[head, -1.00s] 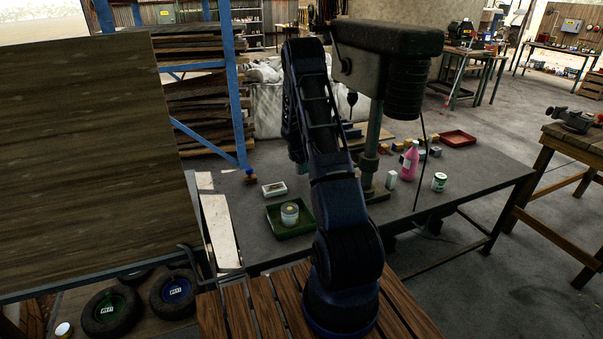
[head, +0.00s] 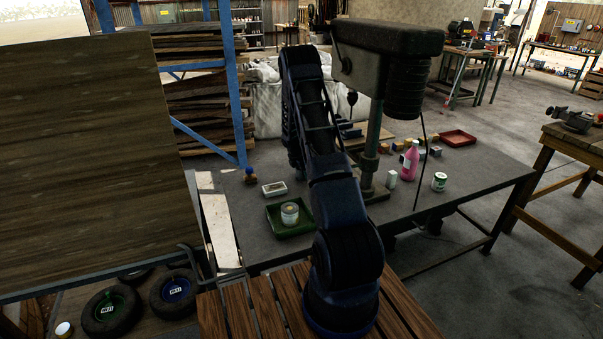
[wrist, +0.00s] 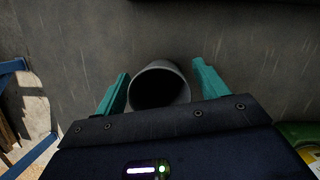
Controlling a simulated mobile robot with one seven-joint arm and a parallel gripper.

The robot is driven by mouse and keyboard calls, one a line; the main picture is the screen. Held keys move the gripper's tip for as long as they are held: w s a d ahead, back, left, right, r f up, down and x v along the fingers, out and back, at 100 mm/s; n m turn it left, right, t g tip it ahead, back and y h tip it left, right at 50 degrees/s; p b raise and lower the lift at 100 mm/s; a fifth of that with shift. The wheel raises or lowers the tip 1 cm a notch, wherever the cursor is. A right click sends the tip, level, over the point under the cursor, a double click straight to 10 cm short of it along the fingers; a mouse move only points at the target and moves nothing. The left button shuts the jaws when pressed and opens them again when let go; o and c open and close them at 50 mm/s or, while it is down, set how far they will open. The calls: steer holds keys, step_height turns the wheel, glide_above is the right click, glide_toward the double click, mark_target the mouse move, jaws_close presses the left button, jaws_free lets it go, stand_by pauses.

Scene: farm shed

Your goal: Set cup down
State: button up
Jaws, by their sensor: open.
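A grey round cup (wrist: 160,88) with a dark inside shows in the wrist view, its mouth toward the camera. My gripper (wrist: 161,72) is open, with one teal finger on each side of the cup. A gap shows between the cup and the right finger; the left finger is closer to it. The cup is over the grey tabletop (wrist: 245,50); its base is hidden, so its contact with the table cannot be seen. In the head view, my arm hides the cup and my gripper.
A green tray (head: 274,222) holding a tin (head: 290,214) is on the near left of the bench. A small white dish (head: 274,188) lies behind it. The drill press (head: 372,150), a pink bottle (head: 410,160) and a small can (head: 439,181) stand to the right.

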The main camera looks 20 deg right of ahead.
steer(key=s+a+r+m, duration=0.1)
steer(key=s+a+r, duration=0.15)
steer(key=r, duration=0.65)
steer(key=s+a+r+m, duration=0.2)
steer(key=s+r, duration=0.1)
steer(key=r, duration=0.6)
steer(key=s+a+r+m, duration=0.1)
steer(key=s+a+r, duration=0.15)
steer(key=r, duration=0.65)
steer(key=s+a+r+m+t+y, duration=0.1)
steer(key=s+a+r+m, duration=0.15)
steer(key=s+r, duration=0.35)
steer(key=s+a+r+m+t, duration=0.1)
steer(key=s+a+r+m, duration=0.15)
steer(key=s+r, duration=0.4)
steer(key=s+a+r+m, duration=0.2)
steer(key=s+m, duration=0.1)
steer(key=s, duration=0.7)
steer(key=s+a+r+m+t+y, duration=0.1)
steer(key=s+a+r+m, duration=0.1)
steer(key=s, duration=0.8)
steer(key=s+a+r+m+t+y, duration=0.1)
steer(key=s+a+r+m, duration=0.1)
steer(key=s+m, duration=0.4)
steer(key=s+a, duration=0.1)
steer(key=s, duration=0.4)
steer(key=shift+a+r, duration=0.25)
steer(key=shift+r, duration=0.05)
